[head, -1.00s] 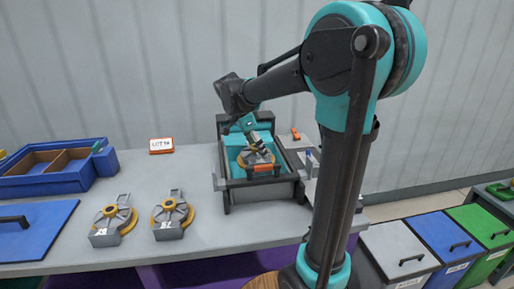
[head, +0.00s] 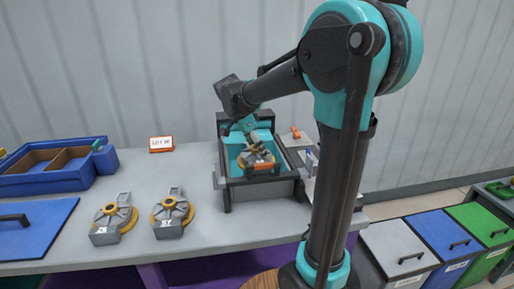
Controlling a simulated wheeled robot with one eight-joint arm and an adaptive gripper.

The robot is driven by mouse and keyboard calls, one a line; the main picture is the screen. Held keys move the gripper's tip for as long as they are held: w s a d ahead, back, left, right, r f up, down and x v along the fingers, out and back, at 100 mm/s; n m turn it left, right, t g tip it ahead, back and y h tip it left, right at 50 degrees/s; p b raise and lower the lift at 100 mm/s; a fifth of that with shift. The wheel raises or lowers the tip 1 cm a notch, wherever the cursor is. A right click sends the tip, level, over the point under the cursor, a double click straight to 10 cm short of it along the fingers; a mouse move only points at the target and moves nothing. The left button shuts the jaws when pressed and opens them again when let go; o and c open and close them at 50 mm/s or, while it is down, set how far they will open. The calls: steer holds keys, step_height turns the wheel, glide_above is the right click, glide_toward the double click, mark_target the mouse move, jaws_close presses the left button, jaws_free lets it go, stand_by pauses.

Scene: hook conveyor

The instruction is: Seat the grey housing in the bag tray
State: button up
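The grey housing (head: 258,168) with a yellow ring is low inside the dark-framed tray (head: 228,185) with a teal interior, right of the table's middle. My gripper (head: 260,150) reaches down into the tray from above and is at the top of the housing. The fingertips are small and partly hidden by the housing, so I cannot tell whether they are closed on it. Whether the housing rests flat on the tray floor is also hidden by the front wall.
Two similar grey housings with yellow rings (head: 114,219) (head: 172,214) lie on the table left of the tray. A blue divided bin (head: 60,182), a blue lid (head: 38,230) and a lot sign (head: 162,144) are farther left. Lidded bins (head: 400,247) stand at right.

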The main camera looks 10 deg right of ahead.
steer(key=shift+f, duration=3.35)
stand_by(0.6)
steer(key=o, duration=1.5)
steer(key=shift+c, duration=0.2)
